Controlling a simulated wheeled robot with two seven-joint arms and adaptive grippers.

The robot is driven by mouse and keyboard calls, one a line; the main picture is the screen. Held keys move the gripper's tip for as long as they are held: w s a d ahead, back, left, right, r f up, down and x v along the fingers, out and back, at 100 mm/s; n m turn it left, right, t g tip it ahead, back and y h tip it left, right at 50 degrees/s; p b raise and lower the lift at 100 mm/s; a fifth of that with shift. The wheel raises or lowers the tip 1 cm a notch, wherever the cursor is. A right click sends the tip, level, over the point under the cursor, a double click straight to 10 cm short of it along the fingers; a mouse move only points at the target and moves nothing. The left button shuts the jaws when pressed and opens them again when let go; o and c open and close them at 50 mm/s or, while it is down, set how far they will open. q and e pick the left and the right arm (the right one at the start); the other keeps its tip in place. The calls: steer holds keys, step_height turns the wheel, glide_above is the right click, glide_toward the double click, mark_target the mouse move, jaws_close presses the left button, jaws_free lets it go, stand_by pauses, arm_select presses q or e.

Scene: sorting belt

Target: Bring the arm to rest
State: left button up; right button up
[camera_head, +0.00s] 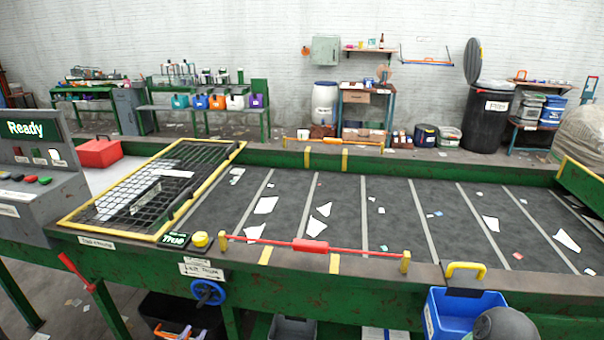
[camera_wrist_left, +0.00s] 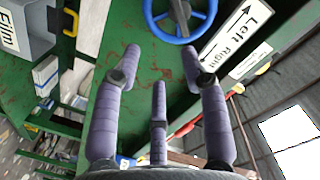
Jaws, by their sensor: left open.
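My left gripper (camera_wrist_left: 162,54) shows in the left wrist view. Past the fingertips is the green side of the belt frame (camera_wrist_left: 150,68), with a blue handwheel (camera_wrist_left: 181,14) at the top. The fingers look apart from the wheel. In the head view I cannot make out the fingers. A rounded dark grey part (camera_head: 506,324), which may be mine, shows at the lower right edge, in front of a blue bin. My right gripper is in neither view.
The belt (camera_head: 340,205) carries scattered white scraps. A red bar (camera_head: 311,245) runs along its near edge. A yellow-framed grate (camera_head: 150,190) covers its left end. The handwheel (camera_head: 207,291), a dark bin and the blue bin (camera_head: 437,320) are at the near side.

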arm_select(q)
steer(key=s+d+f+n+g+h+p, duration=0.1)
steer(key=s+d+f+n+g, duration=0.15)
steer(key=d+f+g, duration=0.35)
steer(key=s+d+f+n+g+h+p, duration=0.1)
steer(key=s+d+f+n+g, duration=0.15)
steer(key=d+f, duration=0.45)
steer(key=s+d+f+n+g+p, duration=0.1)
steer(key=s+d+n+g, duration=0.4)
steer(key=s+d, duration=0.9)
steer(key=s+g, duration=0.3)
steer(key=s, duration=0.1)
steer(key=shift+h+p, duration=0.3)
steer(key=shift+h, duration=0.1)
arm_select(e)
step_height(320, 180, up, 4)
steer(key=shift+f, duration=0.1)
arm_select(q)
steer(key=shift+w+a+f, duration=0.1)
steer(key=shift+c, duration=0.5)
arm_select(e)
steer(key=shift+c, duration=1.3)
